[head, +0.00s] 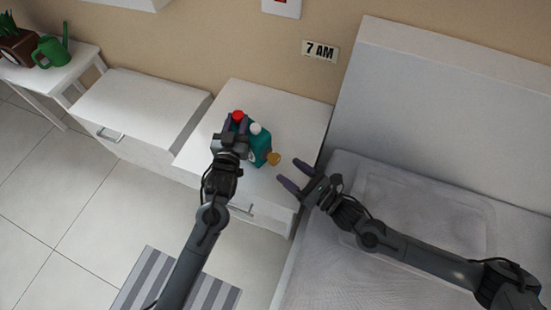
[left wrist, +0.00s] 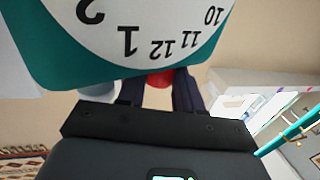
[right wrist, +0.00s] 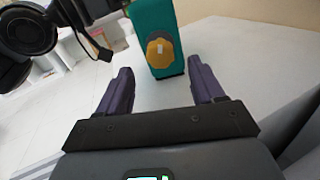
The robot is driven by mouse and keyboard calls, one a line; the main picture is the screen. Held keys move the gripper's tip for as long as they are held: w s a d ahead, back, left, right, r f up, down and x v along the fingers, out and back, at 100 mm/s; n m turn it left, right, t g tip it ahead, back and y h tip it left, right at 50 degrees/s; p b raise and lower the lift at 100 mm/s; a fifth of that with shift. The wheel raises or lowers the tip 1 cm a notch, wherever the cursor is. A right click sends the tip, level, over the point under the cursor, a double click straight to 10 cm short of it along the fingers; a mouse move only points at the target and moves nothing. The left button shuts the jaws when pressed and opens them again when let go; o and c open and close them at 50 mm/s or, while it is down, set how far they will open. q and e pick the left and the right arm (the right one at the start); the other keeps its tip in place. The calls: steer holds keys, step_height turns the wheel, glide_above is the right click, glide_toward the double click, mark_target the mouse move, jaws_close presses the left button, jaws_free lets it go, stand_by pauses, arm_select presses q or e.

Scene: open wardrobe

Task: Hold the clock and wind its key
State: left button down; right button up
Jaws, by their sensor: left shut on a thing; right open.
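The clock (head: 260,148) is a teal box with a red knob (head: 238,116) and a white knob (head: 256,128) on top, on or just above the white nightstand. Its white dial (left wrist: 150,25) fills the top of the left wrist view, upside down. My left gripper (head: 236,124) is shut on the clock at the red knob; its fingers partly hide it. The yellow winding key (head: 273,158) sticks out of the clock's right side; it also shows in the right wrist view (right wrist: 160,52). My right gripper (head: 290,174) is open, right of the key and apart from it, its fingers pointing at it.
The nightstand top (head: 300,110) is clear around the clock. A bed (head: 430,200) stands to the right, under my right arm. A white cabinet (head: 140,105) is on the left. A "7 AM" sign (head: 320,51) hangs on the wall.

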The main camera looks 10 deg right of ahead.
mark_target(278, 162)
steer(key=x, duration=0.7)
steer(key=shift+c, duration=0.4)
steer(key=c, duration=1)
